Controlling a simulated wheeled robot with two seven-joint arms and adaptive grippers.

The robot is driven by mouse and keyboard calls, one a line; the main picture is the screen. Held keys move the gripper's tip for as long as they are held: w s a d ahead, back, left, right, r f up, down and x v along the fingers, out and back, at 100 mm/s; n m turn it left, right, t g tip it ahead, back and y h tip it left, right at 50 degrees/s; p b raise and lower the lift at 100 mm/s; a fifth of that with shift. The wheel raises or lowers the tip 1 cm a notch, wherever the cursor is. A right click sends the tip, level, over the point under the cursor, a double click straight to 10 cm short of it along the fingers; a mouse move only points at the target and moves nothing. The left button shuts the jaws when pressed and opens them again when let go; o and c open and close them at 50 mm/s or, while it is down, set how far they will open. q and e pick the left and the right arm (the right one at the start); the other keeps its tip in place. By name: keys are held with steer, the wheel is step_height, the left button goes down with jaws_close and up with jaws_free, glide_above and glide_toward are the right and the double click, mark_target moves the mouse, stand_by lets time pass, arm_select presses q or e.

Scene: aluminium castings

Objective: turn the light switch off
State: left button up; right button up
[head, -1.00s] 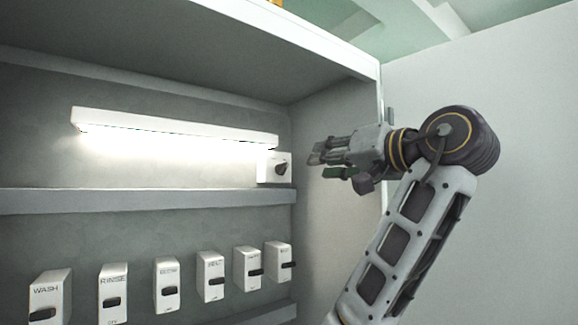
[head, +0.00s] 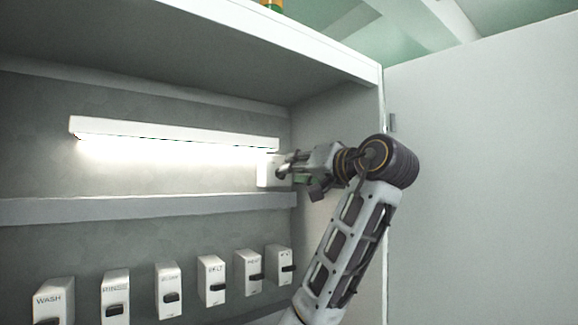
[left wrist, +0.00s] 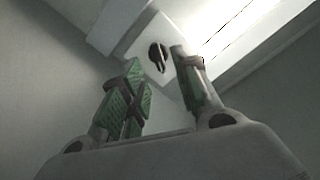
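The light switch is a white box (head: 265,171) at the right end of the lamp, above the shelf. The lamp (head: 175,132) is a long white bar and is lit. In the left wrist view the box (left wrist: 138,40) carries a dark rotary knob (left wrist: 158,57), tilted. My left gripper (head: 285,168) is in front of the box in the head view and hides the knob there. In the left wrist view its green-padded fingers (left wrist: 161,68) are apart, one on each side of the knob, with nothing held; contact cannot be told. My right gripper is not in view.
A shelf (head: 140,208) runs just below the lamp and box. Several white switch boxes, such as the one marked WASH (head: 54,298), hang below it. The cabinet's right side wall (head: 340,115) stands close to my arm.

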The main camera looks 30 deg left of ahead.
arm_select(q)
steer(key=p+x, duration=0.1)
steer(key=x, duration=0.2)
steer(key=shift+w+a, duration=0.1)
steer(key=shift+a, duration=0.2)
steer(key=shift+c, duration=0.3)
steer(key=c, duration=0.6)
